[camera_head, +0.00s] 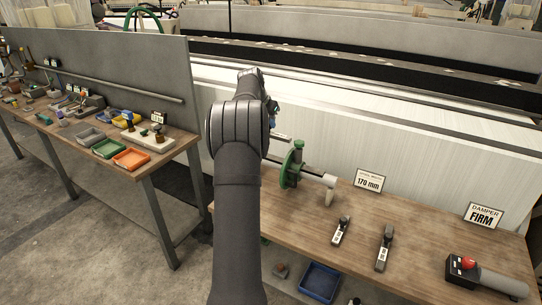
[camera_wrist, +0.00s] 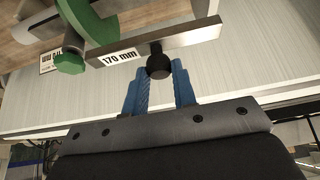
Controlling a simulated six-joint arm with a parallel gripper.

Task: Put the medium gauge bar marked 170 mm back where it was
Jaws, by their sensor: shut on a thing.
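The medium gauge bar (camera_wrist: 185,37), a grey flat bar with a white "170 mm" label, shows in the wrist view with a round black knob. My gripper (camera_wrist: 162,72) has its blue fingers shut on that knob, and the bar lies crosswise beyond the fingertips. A green flanged fixture (camera_head: 291,165) with a pale shaft stands on the right bench; its green part (camera_wrist: 100,22) is close to the bar's left end. I cannot tell whether they touch. Two other gauge bars (camera_head: 341,231) (camera_head: 383,248) lie on the bench.
A "170 mm" sign (camera_head: 368,181) and a "DAMPER FIRM" sign (camera_head: 483,215) stand along the right bench's (camera_head: 430,230) back edge. A box with a red knob (camera_head: 468,263) sits at the front right. A left bench holds coloured trays (camera_head: 131,158). A blue bin (camera_head: 320,281) is below.

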